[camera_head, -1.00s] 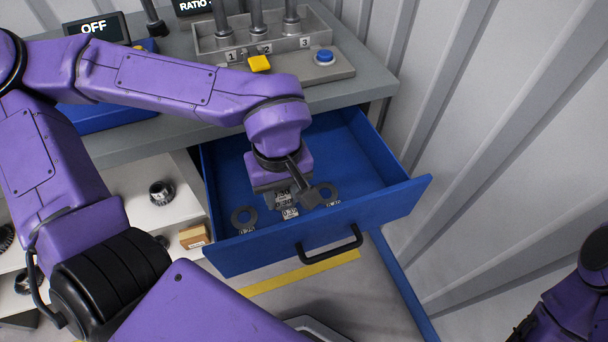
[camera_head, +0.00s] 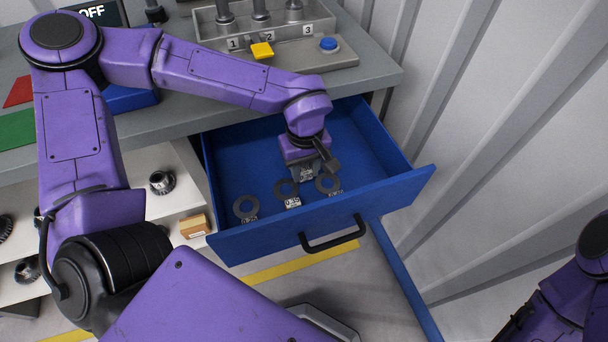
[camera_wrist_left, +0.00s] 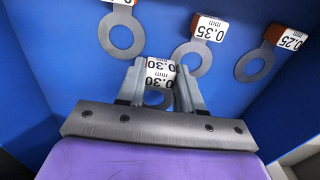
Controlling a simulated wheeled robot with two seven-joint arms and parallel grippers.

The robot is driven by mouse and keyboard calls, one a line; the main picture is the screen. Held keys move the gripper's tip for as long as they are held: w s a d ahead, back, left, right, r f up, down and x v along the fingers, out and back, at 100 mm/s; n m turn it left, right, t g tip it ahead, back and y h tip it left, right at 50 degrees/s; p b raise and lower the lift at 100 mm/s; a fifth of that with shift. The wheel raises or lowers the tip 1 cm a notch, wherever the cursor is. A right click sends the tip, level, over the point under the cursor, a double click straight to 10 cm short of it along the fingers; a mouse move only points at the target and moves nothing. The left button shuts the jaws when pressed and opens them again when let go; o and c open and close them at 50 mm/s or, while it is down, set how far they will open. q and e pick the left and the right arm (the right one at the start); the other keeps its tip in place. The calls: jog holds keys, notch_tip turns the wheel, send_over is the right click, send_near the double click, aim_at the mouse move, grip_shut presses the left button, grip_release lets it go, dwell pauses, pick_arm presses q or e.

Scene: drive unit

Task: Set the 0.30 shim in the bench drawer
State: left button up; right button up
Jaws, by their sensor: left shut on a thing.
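My left gripper (camera_head: 306,178) is over the open blue bench drawer (camera_head: 240,165), behind a row of three shims. It is shut on the 0.30 shim (camera_head: 308,173). In the left wrist view the shim's white tag (camera_wrist_left: 160,76) reads 0.30 and sits between the fingertips (camera_wrist_left: 158,88); its grey ring is partly hidden behind them. I cannot tell whether it touches the drawer floor. On the floor lie the 0.25 shim (camera_wrist_left: 253,64), the 0.35 shim (camera_wrist_left: 195,58) and a third ring shim (camera_wrist_left: 122,36) whose tag is cut off. My right gripper is out of view.
The drawer front with its black handle (camera_head: 333,242) is pulled out. The grey bench (camera_head: 370,78) carries a numbered fixture with a blue button (camera_head: 328,44). Gears and a small box (camera_head: 194,226) are on the shelf left. The drawer's back left is clear.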

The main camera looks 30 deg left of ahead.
pick_arm(q)
jog(key=f, duration=0.2)
jog(key=shift+w+d+f, duration=0.1)
jog(key=shift+d+f, duration=0.25)
jog(key=shift+f, duration=0.05)
jog(key=shift+a, duration=0.1)
jog(key=shift+a, duration=0.1)
jog(key=shift+f, duration=0.15)
jog(key=o, duration=1)
notch_tip(320, 180, up, 12)
jog(key=shift+r+p, duration=0.15)
jog(key=shift+p, duration=0.8)
